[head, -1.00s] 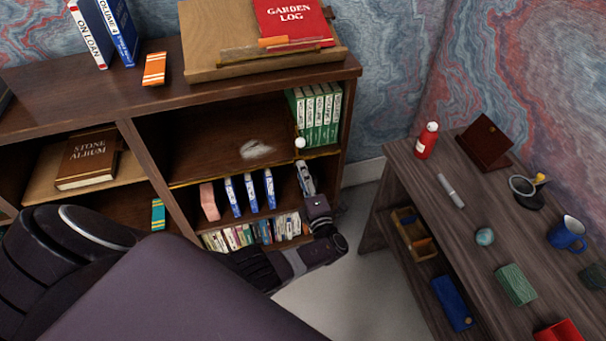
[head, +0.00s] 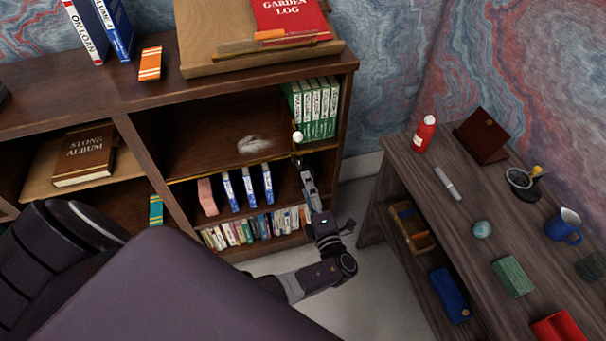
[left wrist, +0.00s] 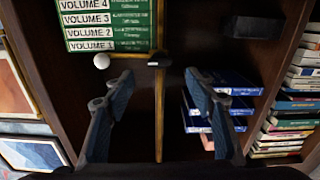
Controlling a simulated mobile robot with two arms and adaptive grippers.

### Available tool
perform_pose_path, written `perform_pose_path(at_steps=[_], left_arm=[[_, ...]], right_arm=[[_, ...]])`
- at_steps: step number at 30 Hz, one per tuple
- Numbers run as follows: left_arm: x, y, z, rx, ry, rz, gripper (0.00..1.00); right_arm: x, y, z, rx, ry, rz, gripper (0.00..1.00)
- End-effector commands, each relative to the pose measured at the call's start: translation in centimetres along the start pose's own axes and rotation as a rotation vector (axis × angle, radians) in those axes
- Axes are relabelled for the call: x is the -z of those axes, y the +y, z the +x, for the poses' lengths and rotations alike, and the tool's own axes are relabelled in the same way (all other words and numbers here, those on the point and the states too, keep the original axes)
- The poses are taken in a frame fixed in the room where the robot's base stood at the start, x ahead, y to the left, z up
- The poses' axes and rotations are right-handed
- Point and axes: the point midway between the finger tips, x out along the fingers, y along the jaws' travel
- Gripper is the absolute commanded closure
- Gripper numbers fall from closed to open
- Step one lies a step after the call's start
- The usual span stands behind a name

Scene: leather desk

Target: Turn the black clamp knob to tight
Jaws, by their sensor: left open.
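A small black piece, which looks like the clamp knob (left wrist: 158,63), sits on the yellow-trimmed shelf edge in the left wrist view. In the head view, a small dark spot at the same edge (head: 298,159) seems to be it, partly hidden by my fingertips. Its turn position cannot be read. My left gripper (left wrist: 158,78) is open and empty, its two fingers on either side of the shelf edge, with the knob between and just beyond the tips. It shows in the head view (head: 304,176) in front of the shelf edge. My right gripper is out of view.
A white ball (head: 298,137) and green volumes (head: 315,108) stand close above the edge. Blue books (head: 248,187) and a row of small books (head: 255,228) are below. A dark block (left wrist: 252,27) sits under the shelf. A side desk (head: 400,165) stands to the right.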

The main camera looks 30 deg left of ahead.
Motion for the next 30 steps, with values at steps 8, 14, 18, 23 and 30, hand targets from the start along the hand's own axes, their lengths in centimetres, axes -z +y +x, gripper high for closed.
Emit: perform_pose_path(at_steps=[8,14,18,23,30], left_arm=[[0.0,-0.1,-4.0,0.001,-0.001,0.0,0.49],[-0.1,0.0,-4.5,0.0,-0.001,0.0,0.49],[0.0,0.0,-4.5,0.0,-0.001,0.0,0.49],[0.0,0.0,-4.5,0.0,-0.001,0.0,0.49],[0.9,-1.6,-4.6,0.044,0.009,-0.037,0.49]], right_arm=[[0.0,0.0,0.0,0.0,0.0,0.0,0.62],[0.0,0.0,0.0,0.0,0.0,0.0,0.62],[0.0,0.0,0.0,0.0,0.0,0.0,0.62],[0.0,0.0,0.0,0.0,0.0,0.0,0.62],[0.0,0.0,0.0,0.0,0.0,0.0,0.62]])
